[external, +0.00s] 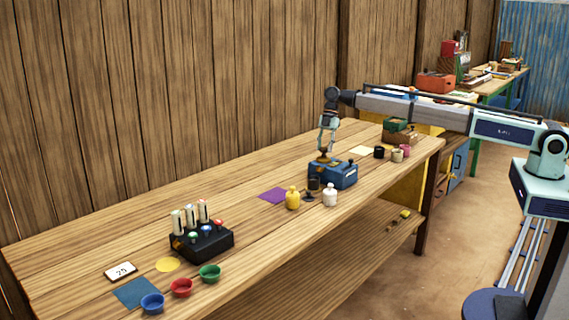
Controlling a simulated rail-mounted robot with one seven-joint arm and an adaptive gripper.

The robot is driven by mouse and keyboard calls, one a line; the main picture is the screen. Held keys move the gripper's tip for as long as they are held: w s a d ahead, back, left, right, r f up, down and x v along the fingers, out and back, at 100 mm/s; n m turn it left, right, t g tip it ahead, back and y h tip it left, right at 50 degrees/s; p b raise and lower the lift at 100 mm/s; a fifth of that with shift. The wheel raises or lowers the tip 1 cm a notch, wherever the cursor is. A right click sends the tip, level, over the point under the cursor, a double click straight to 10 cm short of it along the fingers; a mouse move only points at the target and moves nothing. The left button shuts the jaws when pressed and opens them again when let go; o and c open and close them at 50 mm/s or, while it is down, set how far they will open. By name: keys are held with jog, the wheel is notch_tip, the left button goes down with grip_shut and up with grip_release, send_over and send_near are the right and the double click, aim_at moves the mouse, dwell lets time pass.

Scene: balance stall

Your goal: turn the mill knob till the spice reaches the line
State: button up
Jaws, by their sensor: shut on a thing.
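A blue mill (341,176) stands on the wooden table (130,242) near its right part. My gripper (325,151) points down onto the top of the mill, where a small brownish knob (322,159) shows. The gripper is shut on the knob. A small dark glass or cup (314,185) is at the mill's front left. The spice level and the line are too small to make out.
A yellow bottle (292,199) and a white bottle (330,196) stand in front of the mill. A black stand with tubes (205,242) and coloured bowls (181,288) are at the left. Small pots (397,155) and a green box (396,126) lie to the right.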

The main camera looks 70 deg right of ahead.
jog(key=shift+s+f+m+t+b, duration=0.15)
jog(key=shift+f+m+t+b, duration=0.15)
jog(key=shift+m+b, duration=0.5)
jog(key=shift+r+m+t, duration=0.25)
jog(key=shift+m+t, duration=0.05)
jog(key=shift+m, duration=0.7)
jog(key=o, duration=1.1)
jog(key=v, duration=1.2)
jog(key=shift+a, duration=0.2)
